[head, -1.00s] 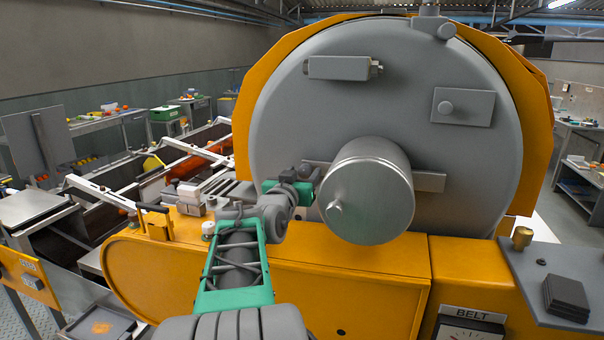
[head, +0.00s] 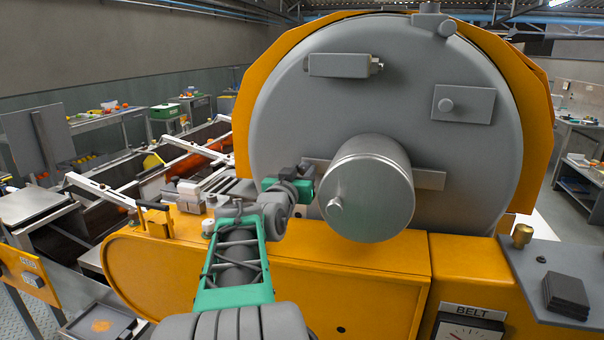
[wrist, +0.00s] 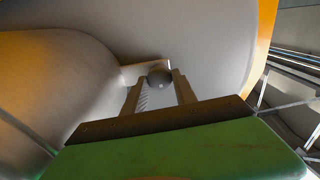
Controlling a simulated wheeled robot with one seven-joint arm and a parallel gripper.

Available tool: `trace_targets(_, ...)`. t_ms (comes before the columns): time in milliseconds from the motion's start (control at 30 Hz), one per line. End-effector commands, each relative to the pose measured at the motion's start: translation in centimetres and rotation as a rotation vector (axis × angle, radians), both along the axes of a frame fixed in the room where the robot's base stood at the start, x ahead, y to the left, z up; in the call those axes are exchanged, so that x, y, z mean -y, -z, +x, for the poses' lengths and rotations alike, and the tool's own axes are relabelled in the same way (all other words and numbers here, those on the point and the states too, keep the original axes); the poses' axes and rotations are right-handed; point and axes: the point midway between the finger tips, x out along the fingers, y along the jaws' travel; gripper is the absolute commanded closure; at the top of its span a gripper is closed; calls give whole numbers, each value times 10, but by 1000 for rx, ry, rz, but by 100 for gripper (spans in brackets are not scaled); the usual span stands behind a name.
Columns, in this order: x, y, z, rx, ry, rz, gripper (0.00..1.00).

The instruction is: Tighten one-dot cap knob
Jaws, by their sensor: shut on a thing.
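The cap knob is a round grey knob (wrist: 160,77), seen in the wrist view between my fingertips, at the end of a pale bar. My gripper (wrist: 160,88) is shut on it, with one finger on each side. No dot marking can be made out on it. In the head view my gripper (head: 309,168) is at the left end of the flat bar (head: 430,180) behind the metal cylinder (head: 375,190). The knob itself cannot be made out there.
The large grey round plate (head: 290,110) stands behind. The orange housing (head: 340,275) lies below. A conveyor with white rails (head: 130,180) is at left.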

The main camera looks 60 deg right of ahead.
Motion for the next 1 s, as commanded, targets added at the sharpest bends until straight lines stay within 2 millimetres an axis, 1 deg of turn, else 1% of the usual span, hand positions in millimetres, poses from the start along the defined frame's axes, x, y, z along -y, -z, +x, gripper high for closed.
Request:
trace_targets(167, 0, 4, 0, 31, 1, 5, 100)
trace_targets(367, 0, 8, 0, 125, 0, 18, 100)
trace_targets(567, 0, 10, 0, 281, 0, 40, 100)
trace_targets(1000, 0, 9, -1, 692, 0, 108, 100)
